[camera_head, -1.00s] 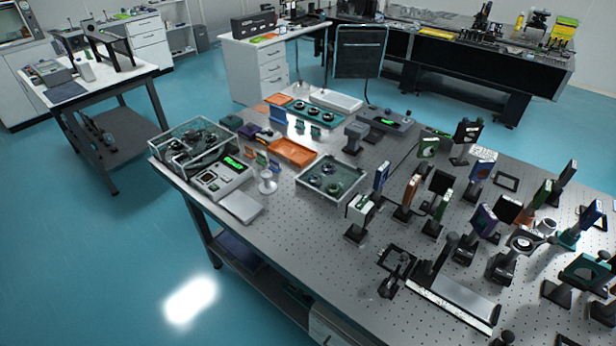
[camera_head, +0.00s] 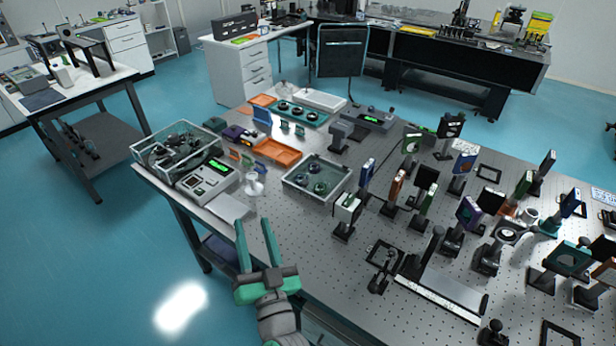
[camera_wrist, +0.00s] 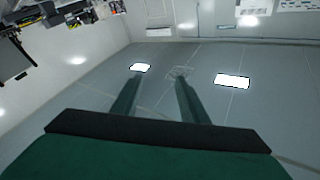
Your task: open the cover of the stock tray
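A clear-walled tray (camera_head: 308,192) with several dark round parts stands on the perforated optical table, near the middle. A second clear-walled box (camera_head: 150,163) with dark parts stands at the table's left corner. I cannot tell for sure which is the stock tray, or whether a clear cover lies on either. My gripper (camera_head: 254,224) is in front of the table's near left edge, fingers spread and pointing up. It is empty and apart from both containers. In the wrist view my gripper (camera_wrist: 158,76) also shows open, with nothing between its fingers.
A grey device with a green display (camera_head: 209,181) and a flat pale pad (camera_head: 229,207) lie near the table's left edge. An orange tray (camera_head: 277,153) is behind. Several upright optic mounts (camera_head: 345,213) crowd the right side. Blue floor (camera_head: 90,260) is clear at left.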

